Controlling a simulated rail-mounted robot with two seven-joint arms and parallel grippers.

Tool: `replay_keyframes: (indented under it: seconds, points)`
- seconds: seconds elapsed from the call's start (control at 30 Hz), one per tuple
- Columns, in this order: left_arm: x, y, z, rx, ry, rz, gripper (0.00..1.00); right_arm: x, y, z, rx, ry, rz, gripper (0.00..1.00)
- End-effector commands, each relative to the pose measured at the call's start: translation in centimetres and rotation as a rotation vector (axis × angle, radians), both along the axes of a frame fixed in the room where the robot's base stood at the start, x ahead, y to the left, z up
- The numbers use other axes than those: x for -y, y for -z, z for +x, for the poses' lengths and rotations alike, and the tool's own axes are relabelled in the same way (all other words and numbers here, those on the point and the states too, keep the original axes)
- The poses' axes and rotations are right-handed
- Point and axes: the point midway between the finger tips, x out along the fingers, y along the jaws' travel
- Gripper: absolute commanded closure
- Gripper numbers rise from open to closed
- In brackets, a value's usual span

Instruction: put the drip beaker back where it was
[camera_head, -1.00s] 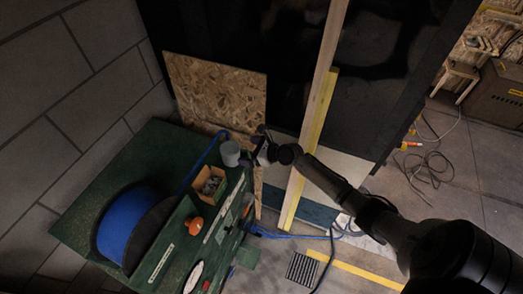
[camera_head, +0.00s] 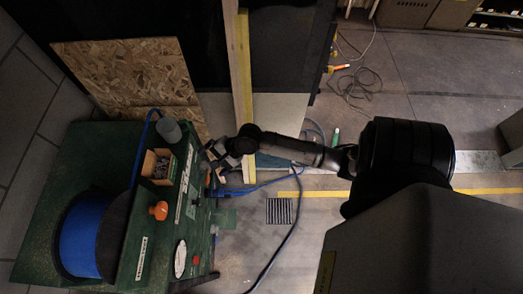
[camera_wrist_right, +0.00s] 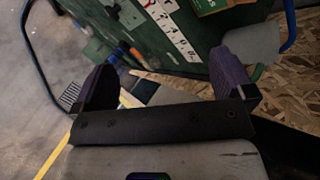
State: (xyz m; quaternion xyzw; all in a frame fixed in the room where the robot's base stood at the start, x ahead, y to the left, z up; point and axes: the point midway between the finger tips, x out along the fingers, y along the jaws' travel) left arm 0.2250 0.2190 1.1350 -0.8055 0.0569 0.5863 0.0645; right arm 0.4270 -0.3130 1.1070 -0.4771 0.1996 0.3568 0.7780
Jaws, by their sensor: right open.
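The drip beaker looks to be the grey cylinder (camera_head: 169,131) standing at the far right corner of the green machine's top. In the right wrist view a grey rounded shape (camera_wrist_right: 250,44), probably the same beaker, shows beyond the right-hand finger. My right gripper (camera_head: 214,152) is beside the machine, to the right of the beaker and apart from it. In the wrist view its two fingers (camera_wrist_right: 163,70) are spread wide with nothing between them. My left gripper is in neither current view.
The green machine (camera_head: 100,150) carries a blue reel (camera_head: 82,235), a small carton of parts (camera_head: 158,166) and an orange knob (camera_head: 159,210). A chipboard sheet (camera_head: 120,75) and upright timber (camera_head: 239,80) stand behind. A blue hose (camera_head: 140,145) runs close to the beaker.

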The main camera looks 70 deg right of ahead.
Motion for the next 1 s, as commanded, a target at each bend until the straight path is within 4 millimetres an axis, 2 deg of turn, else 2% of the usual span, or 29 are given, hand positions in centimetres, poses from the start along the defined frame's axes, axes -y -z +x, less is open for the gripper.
replay_keyframes:
  seconds: [0.03, 0.2, 0.3, 0.5, 0.73, 1.0]
  points:
    - [-0.1, 0.0, 0.0, 0.000, 0.002, 0.002, 1.00, -1.9, 0.5, -2.0, 0.012, -0.129, -0.125, 0.00]
    - [-0.1, 0.0, 0.0, 0.000, 0.002, 0.004, 1.00, -6.3, 1.2, -8.0, 0.064, -0.586, -0.550, 0.00]
    - [-0.1, 0.0, 0.0, -0.001, 0.002, 0.003, 1.00, -7.9, 0.8, -11.3, 0.089, -0.838, -0.761, 0.00]
    - [0.0, 0.0, 0.0, 0.000, 0.000, 0.000, 1.00, -9.4, -0.8, -16.3, 0.106, -1.253, -1.059, 0.00]
    - [0.2, 0.0, 0.0, 0.000, -0.006, -0.008, 1.00, -9.6, -2.4, -19.4, 0.098, -1.521, -1.206, 0.00]
    - [0.3, 0.0, 0.0, 0.000, -0.006, -0.009, 1.00, -9.6, -2.8, -20.2, 0.093, -1.592, -1.238, 0.00]
